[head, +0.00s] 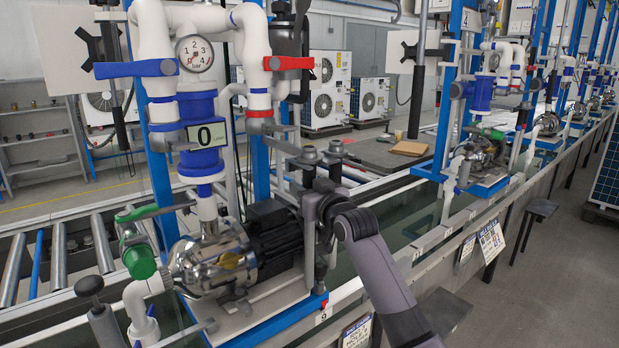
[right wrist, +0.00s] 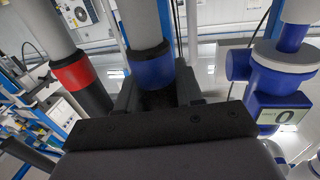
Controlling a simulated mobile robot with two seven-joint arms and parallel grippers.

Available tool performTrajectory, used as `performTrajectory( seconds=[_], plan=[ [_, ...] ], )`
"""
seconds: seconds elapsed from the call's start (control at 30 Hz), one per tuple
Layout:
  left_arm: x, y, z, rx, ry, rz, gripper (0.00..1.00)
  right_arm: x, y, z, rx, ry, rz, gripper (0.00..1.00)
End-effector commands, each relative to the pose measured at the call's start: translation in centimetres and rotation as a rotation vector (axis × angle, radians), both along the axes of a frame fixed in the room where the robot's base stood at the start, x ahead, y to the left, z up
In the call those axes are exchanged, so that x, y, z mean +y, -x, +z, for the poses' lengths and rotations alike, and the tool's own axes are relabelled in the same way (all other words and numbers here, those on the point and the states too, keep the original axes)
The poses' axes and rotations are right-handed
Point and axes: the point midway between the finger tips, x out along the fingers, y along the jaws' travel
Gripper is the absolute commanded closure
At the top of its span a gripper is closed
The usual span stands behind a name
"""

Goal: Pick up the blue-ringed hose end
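The blue-ringed hose end shows close up in the right wrist view: a blue ring (right wrist: 151,64) with a grey hose above it and a black end below. My right gripper (right wrist: 158,97) has its black fingers at either side of that black end, with no clear gap. Whether they press on it is too dark to tell. In the head view my right gripper (head: 316,203) is beside the pump station's right posts. I cannot make out the blue-ringed end there. My left gripper is not in view.
A red-ringed hose (right wrist: 73,75) hangs left of the blue ring in the right wrist view. A blue flow meter (right wrist: 285,65) is to the right. In the head view, the pump (head: 215,262) and its motor (head: 272,238) stand left of my gripper.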

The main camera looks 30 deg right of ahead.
Motion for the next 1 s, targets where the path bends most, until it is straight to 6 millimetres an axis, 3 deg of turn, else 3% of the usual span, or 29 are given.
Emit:
performTrajectory(
  seconds=[0.37, 0.53, 1.0],
  plan=[
    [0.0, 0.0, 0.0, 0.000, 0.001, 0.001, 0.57, 0.0, 0.0, 0.4, -0.005, 0.001, 0.000, 1.00],
    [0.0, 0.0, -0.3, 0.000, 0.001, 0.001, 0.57, 0.0, 0.0, 1.7, -0.008, 0.003, 0.000, 1.00],
    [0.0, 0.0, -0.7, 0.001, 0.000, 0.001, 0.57, -0.5, 5.1, 1.4, -0.005, 0.003, -0.001, 1.00]
  ],
)
